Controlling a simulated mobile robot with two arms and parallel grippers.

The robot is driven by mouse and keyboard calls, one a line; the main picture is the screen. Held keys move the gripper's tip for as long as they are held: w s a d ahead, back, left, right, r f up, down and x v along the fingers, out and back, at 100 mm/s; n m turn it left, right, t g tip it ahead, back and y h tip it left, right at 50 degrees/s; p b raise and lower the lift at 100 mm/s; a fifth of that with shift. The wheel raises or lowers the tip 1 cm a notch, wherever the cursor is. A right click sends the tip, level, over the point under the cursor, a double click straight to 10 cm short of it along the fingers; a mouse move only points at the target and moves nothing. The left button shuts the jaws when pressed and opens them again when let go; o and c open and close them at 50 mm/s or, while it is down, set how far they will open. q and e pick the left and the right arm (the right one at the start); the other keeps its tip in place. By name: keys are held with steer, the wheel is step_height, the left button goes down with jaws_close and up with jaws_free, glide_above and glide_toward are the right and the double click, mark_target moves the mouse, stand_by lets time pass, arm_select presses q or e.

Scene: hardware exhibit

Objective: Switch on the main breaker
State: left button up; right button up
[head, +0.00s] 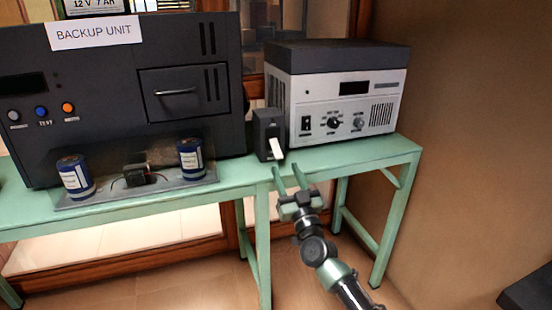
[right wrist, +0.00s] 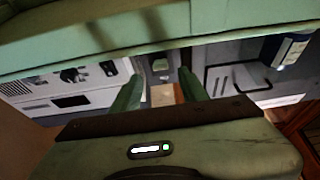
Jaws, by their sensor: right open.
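The main breaker looks to be the small black box (head: 269,128) on the green table, between the backup unit and the grey-white device. Its white lever (head: 277,149) slants downward at the front. My right gripper (head: 289,176) is open and empty, in front of the table edge, just below and slightly right of the lever. Its fingers are apart from the lever. In the right wrist view, which looks upside down, the breaker (right wrist: 160,66) shows between the two green fingers of the right gripper (right wrist: 158,82). My left gripper is out of view.
The backup unit (head: 110,110) stands left on the green table (head: 225,180), with blue cylinders (head: 75,177) on a plate before it. The grey-white device (head: 345,105) with knobs stands close on the breaker's right. A brown wall (head: 475,120) is at right.

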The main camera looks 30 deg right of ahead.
mark_target(278, 153)
steer(key=b+x, duration=0.1)
steer(key=x, duration=0.5)
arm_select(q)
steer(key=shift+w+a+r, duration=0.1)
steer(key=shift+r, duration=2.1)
arm_select(e)
steer(key=shift+w+d+r, duration=0.1)
steer(key=shift+w+r, duration=0.15)
steer(key=shift+w, duration=0.4)
jaws_close()
steer(key=shift+f, duration=0.1)
